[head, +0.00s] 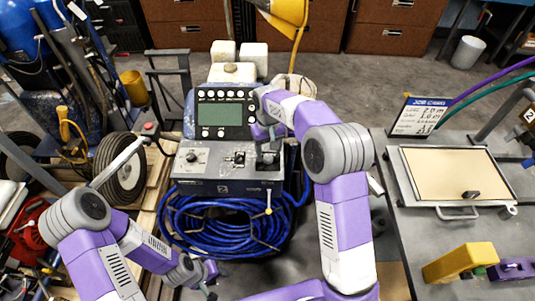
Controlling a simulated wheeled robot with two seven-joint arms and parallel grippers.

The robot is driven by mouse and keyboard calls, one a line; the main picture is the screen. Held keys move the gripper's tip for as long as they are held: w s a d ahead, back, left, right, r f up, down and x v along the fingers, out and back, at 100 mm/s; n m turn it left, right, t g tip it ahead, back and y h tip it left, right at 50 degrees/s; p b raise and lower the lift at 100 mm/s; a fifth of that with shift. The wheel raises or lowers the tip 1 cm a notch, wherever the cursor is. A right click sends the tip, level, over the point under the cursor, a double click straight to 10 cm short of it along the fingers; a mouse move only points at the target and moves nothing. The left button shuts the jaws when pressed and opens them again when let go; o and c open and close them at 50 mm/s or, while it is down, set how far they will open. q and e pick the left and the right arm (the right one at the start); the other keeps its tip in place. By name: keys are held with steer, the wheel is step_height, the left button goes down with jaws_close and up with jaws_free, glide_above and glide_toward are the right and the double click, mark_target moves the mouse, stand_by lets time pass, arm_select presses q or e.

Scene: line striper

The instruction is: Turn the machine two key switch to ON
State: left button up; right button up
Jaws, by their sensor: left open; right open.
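The line striper's grey control box (222,187) stands at the centre, with a small mark on its front that I cannot read surely. Its top carries a round knob (192,157) at left and a small dark switch fitting (236,158) in the middle. I cannot tell which fitting is the key switch, or its position. My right gripper (267,157) is open and points down over the box's right part, hiding what lies beneath; contact cannot be told. My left gripper (208,281) is open and low, in front of the blue hose, away from the box.
A display panel (221,114) with buttons rises behind the box. A coiled blue hose (215,236) hangs below it. A wheel (120,168) and a grey lever stand at left. A workbench (398,228) with a framed board (455,173) and a yellow block (459,262) is at right.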

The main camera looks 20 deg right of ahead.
mark_target(268, 157)
steer(key=shift+f+b, duration=0.45)
steer(key=shift+f, duration=1.5)
steer(key=c, duration=1)
steer(key=shift+r+m+p, duration=0.15)
steer(key=shift+m+p, duration=0.85)
steer(key=shift+p, duration=0.05)
steer(key=shift+c, duration=0.2)
steer(key=m+p, duration=0.2)
steer(key=m, duration=0.1)
steer(key=shift+m, duration=0.3)
steer(key=m+p, duration=0.2)
steer(key=m, duration=0.1)
steer(key=shift+p, duration=0.3)
steer(key=shift+w+m+p, duration=0.1)
steer(key=shift+m+p, duration=0.6)
steer(key=shift+m, duration=0.9)
